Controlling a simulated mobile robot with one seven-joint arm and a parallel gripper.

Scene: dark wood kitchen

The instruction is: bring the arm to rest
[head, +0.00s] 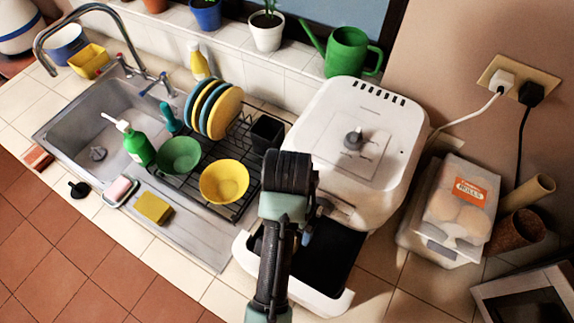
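My arm (272,265) rises from the bottom middle of the head view and bends at a dark joint in front of the white appliance. Its end is mostly hidden behind its own links. Only small dark and bluish parts show beside it, over the appliance's front tray. I cannot tell whether my gripper is open or shut, or whether it holds anything.
The white appliance (372,125) with its dark-floored front tray (318,297) stands close around my arm. Left are a dish rack with plates and bowls (224,181) and a sink (85,130). Right are bagged rolls (455,205). The floor (60,260) at lower left is clear.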

